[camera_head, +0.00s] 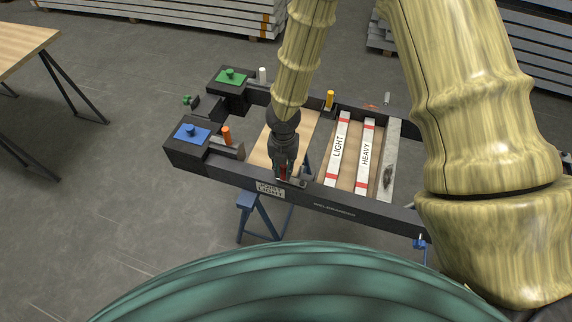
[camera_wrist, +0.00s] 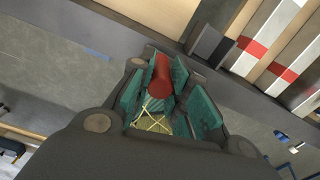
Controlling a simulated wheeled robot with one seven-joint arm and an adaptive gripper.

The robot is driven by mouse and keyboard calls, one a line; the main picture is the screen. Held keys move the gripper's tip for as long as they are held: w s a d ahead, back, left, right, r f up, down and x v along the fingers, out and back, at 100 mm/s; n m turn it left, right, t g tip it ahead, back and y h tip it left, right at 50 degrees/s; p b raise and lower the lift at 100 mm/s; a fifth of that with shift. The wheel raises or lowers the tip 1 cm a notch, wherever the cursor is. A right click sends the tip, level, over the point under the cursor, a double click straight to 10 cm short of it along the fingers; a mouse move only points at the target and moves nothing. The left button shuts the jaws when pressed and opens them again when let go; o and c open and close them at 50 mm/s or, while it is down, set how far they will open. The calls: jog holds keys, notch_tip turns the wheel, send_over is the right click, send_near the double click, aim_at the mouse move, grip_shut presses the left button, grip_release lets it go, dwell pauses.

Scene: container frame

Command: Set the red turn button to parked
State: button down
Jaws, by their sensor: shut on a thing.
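The red turn button (camera_head: 281,174) is on the near rail of the dark frame, mostly hidden behind my gripper in the head view. In the wrist view the red button (camera_wrist: 161,76) shows as a red cylinder between the green-lined fingers. My gripper (camera_head: 283,166) points down at the near rail and is shut on the button. It also shows in the wrist view (camera_wrist: 157,92). A small label plate (camera_head: 270,189) sits on the rail's front face just below; its text is too small to read surely. The button's exact turn angle cannot be told.
Bars marked LIGHT (camera_head: 338,150) and HEAVY (camera_head: 365,153) lie across the frame to the right. An orange button (camera_head: 226,136), a yellow button (camera_head: 330,99) and a white button (camera_head: 262,75) stand on the frame. Blue (camera_head: 191,131) and green (camera_head: 231,76) blocks are at its left corners.

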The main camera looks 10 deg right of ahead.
jog(key=c, duration=1.3)
grip_release()
notch_tip(320, 180, up, 12)
